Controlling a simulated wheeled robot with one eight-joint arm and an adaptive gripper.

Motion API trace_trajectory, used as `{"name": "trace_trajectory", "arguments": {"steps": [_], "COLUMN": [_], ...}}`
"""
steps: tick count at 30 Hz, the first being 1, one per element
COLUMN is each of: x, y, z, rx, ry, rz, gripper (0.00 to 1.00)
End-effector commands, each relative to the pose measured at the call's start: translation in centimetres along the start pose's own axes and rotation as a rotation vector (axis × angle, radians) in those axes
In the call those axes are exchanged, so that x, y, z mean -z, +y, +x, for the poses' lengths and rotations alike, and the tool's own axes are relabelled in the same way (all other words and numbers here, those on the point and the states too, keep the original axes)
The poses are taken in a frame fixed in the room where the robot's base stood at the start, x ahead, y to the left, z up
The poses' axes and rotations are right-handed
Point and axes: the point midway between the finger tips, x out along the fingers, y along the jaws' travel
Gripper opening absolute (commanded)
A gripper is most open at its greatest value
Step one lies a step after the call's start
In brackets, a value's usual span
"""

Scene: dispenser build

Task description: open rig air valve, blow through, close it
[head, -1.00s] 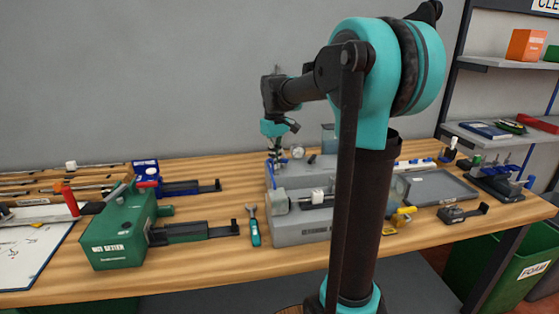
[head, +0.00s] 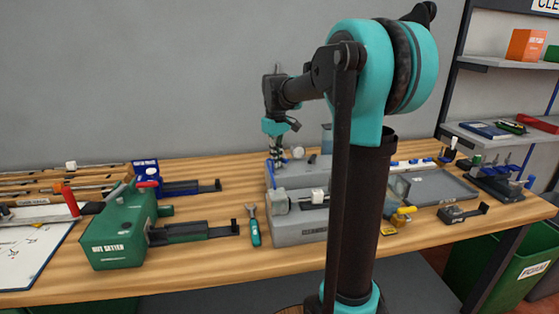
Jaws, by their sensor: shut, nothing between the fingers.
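The grey test rig (head: 302,230) stands on the bench at the middle, partly hidden behind my arm. On it are a light clamp block (head: 280,200), a white fitting (head: 318,195) and a round gauge (head: 298,152). A blue piece (head: 271,174) shows at the rig's back left corner; I cannot tell for sure whether it is the air valve lever. My gripper (head: 277,160) points down over that back left part, close to the blue piece. Its fingers are shut and empty. Whether it touches the rig cannot be told.
A green nut setter (head: 118,238) and a blue press (head: 148,175) stand to the left. A teal wrench (head: 254,228) lies beside the rig. A grey tray (head: 440,188) and a rack of blue-handled tools (head: 498,180) are at the right. Bare wood lies in front.

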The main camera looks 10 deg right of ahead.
Motion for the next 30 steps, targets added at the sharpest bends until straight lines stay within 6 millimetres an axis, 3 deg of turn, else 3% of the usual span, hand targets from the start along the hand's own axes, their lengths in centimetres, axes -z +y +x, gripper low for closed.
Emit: {"name": "trace_trajectory", "arguments": {"steps": [10, 23, 30], "x": [0.0, 0.4, 0.4], "y": [1.0, 0.2, 0.2], "z": [0.0, 0.0, -1.6], "rx": [-0.001, -0.001, 0.000], "ry": [-0.001, -0.001, 0.000], "rz": [0.001, 0.000, 0.000], "gripper": [0.00, 0.00, 0.00]}}
